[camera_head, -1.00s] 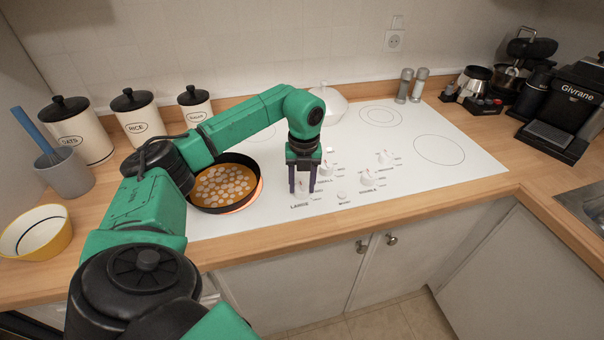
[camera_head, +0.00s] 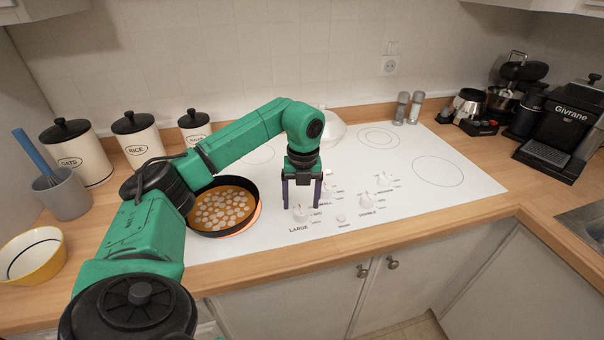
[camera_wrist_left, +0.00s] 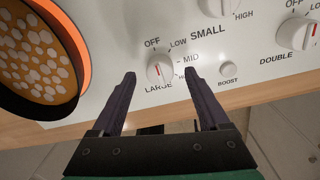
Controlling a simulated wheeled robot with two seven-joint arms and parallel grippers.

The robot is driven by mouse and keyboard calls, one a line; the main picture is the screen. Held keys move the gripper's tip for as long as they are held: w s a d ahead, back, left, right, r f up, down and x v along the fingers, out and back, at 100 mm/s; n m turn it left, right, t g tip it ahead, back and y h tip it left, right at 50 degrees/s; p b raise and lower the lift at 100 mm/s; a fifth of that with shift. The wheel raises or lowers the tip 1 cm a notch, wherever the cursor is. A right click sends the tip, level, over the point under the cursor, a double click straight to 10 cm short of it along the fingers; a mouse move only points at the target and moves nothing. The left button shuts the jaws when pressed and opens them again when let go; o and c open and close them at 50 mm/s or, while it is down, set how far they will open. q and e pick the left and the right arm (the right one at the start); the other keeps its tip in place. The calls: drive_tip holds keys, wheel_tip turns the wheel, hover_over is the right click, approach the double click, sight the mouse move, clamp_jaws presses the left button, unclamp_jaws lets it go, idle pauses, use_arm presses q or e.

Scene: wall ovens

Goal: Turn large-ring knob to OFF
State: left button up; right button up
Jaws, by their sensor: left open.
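The white large-ring knob, labelled LARGE, shows in the left wrist view (camera_wrist_left: 160,69) and in the head view (camera_head: 300,212). Its red mark slants and points away from the OFF label. My left gripper (camera_head: 302,203) points down over the knob. In the left wrist view its two dark fingers (camera_wrist_left: 163,88) are open, with the knob between and just beyond their tips; I cannot tell whether they touch it. A black pan (camera_head: 222,236) with round pieces in sauce sits on a glowing ring at left. My right gripper is not in view.
Other white knobs stand close by: SMALL (camera_wrist_left: 216,5), DOUBLE (camera_head: 366,202) and another behind (camera_head: 383,179). A small BOOST button (camera_wrist_left: 227,69) is right of the LARGE knob. The white cooktop (camera_head: 465,190) is clear at right. Canisters (camera_head: 137,139) line the back left.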

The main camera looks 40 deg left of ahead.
sight(303, 207)
use_arm(q)
wheel_tip(303, 207, up, 5)
drive_tip(key=shift+w+d, duration=0.1)
drive_tip(key=shift+w, duration=0.05)
wheel_tip(303, 207, up, 7)
drive_tip(key=p, duration=0.2)
drive_tip(key=shift+r+p, duration=0.2)
drive_tip(key=shift+p, duration=0.1)
drive_tip(key=shift+f, duration=0.1)
